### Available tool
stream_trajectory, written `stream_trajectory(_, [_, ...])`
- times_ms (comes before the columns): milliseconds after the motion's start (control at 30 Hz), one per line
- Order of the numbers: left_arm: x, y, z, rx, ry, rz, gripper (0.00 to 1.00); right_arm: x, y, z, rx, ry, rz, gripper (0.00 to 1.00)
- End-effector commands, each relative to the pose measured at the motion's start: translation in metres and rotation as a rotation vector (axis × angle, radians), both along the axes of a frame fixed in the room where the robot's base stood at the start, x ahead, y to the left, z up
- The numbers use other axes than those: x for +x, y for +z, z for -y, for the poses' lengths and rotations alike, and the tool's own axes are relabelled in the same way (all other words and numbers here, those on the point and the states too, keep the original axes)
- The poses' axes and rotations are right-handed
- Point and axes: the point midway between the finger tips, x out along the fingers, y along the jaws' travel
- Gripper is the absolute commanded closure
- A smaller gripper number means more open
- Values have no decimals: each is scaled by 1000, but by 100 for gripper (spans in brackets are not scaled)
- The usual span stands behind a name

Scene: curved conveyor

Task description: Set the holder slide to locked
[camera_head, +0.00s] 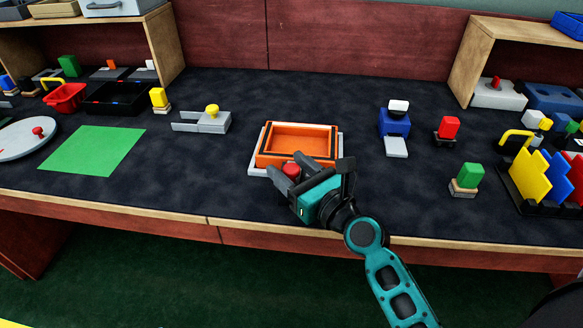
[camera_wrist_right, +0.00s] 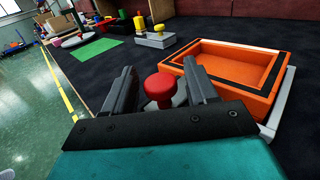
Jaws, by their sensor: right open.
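The holder is a pale grey base (camera_head: 257,165) under an orange tray (camera_head: 303,137) with dark edging, near the front middle of the table. A round red knob (camera_head: 291,170) stands at the holder's front left; I take it for the slide's knob. My right gripper (camera_head: 284,168) is open, with its fingers on either side of the knob. In the right wrist view the red knob (camera_wrist_right: 160,88) shows between the two fingers, with a gap beside it. The slide under the knob is mostly hidden, so its position cannot be told. My left gripper is not in view.
A grey fixture with a yellow knob (camera_head: 212,112) stands to the left, and a green mat (camera_head: 92,150) lies beyond it. A blue device (camera_head: 394,124) and a red block (camera_head: 448,128) stand to the right. The table's wooden front edge (camera_head: 180,212) is close to my gripper.

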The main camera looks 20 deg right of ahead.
Motion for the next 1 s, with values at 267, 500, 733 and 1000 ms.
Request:
stream_trajectory(267, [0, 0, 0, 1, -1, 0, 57, 0, 0, 0, 0, 0, 0, 66])
stream_trajectory(500, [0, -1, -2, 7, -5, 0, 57, 0, 0, 0, 0, 0, 0, 89])
stream_trajectory(733, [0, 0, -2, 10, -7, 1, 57, 0, 0, 0, 0, 0, 0, 100])
stream_trajectory(1000, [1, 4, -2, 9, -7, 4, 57, 11, 1, 7, -1, 0, 0, 100])
